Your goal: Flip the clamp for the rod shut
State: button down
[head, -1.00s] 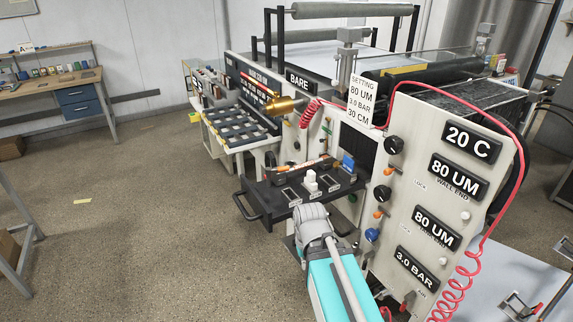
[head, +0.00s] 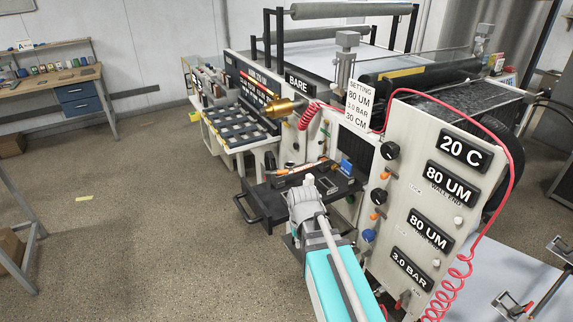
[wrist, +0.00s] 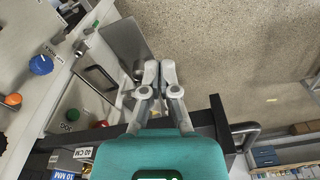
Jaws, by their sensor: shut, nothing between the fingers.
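A toggle clamp with a red handle (head: 517,306) is at the lower right edge of the head view, beside a thin grey rod (head: 552,291). Another clamp-like part (head: 560,248) is at the right edge. Both are partly cut off, and I cannot tell which one is the clamp for the rod or how far it is open. My gripper (wrist: 160,72) is shut and empty in the wrist view, its fingertips side by side. In the head view it is over the black tray, well left of these clamps. The wrist view shows no clear clamp.
The coating machine's panel (head: 430,200) stands right of my arm, with protruding knobs and a coiled red hose (head: 457,275). The black pull-out tray (head: 262,207) holds small items below my gripper. The floor on the left (head: 140,220) is clear.

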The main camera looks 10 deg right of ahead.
aim_at(284, 172)
jog(key=w+r+t+p, duration=0.2)
jog(key=w+r+p, duration=1.5)
jog(key=r, duration=0.2)
jog(key=shift+w+t, duration=0.3)
jog(key=shift+w, duration=0.1)
jog(key=shift+f, duration=0.1)
jog(key=b+x, duration=1)
jog(key=shift+w+f, duration=0.2)
jog(key=shift+w, duration=1.75)
jog(key=shift+a, duration=0.1)
